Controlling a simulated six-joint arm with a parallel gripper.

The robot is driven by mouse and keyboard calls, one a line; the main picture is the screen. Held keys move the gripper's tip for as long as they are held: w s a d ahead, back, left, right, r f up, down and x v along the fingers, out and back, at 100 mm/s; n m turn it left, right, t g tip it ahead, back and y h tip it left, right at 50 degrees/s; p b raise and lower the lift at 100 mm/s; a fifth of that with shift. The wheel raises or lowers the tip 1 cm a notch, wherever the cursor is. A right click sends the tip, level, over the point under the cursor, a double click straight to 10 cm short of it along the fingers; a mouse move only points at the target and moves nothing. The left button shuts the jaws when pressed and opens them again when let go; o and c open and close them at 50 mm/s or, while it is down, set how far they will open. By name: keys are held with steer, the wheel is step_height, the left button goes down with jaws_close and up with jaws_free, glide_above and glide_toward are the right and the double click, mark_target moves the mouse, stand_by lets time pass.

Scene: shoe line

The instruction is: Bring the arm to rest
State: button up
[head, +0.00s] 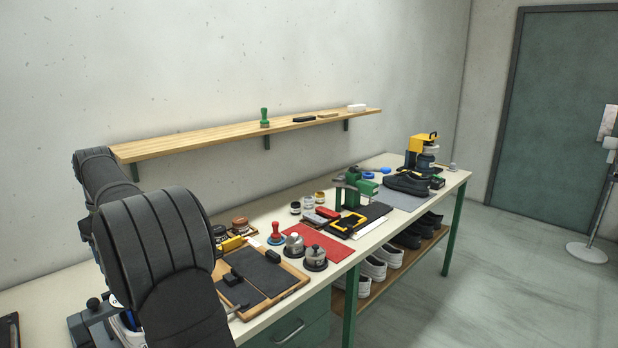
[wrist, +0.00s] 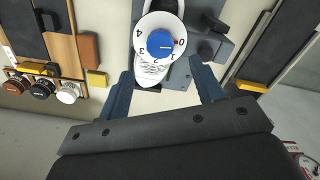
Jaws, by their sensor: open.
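In the wrist view my gripper (wrist: 167,78) is open, its two dark blue-grey fingers apart with nothing held between them. Beyond the fingers is a white numbered dial (wrist: 147,30) with a blue knob (wrist: 160,42), on a grey fixture (wrist: 182,77). A white laced shoe (wrist: 150,72) shows below the dial, between the fingers in the picture. I cannot tell how far the fingertips are from it. In the head view my dark arm fills the left foreground and hides my gripper; part of the grey fixture (head: 78,328) shows beside the arm.
The long workbench (head: 275,312) carries a wooden tray (head: 286,292), a red mat (head: 338,248), a green clamp-like tool (head: 357,187) and a black shoe (head: 405,184). A wall shelf (head: 200,142) runs behind it. The floor at right is mostly clear.

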step_height(320, 180, up, 9)
step_height(320, 180, down, 17)
steer(key=m, duration=0.4)
steer(key=shift+m, duration=0.3)
steer(key=m, duration=0.8)
steer(key=shift+m, duration=0.3)
steer(key=m, duration=0.4)
stand_by(0.4)
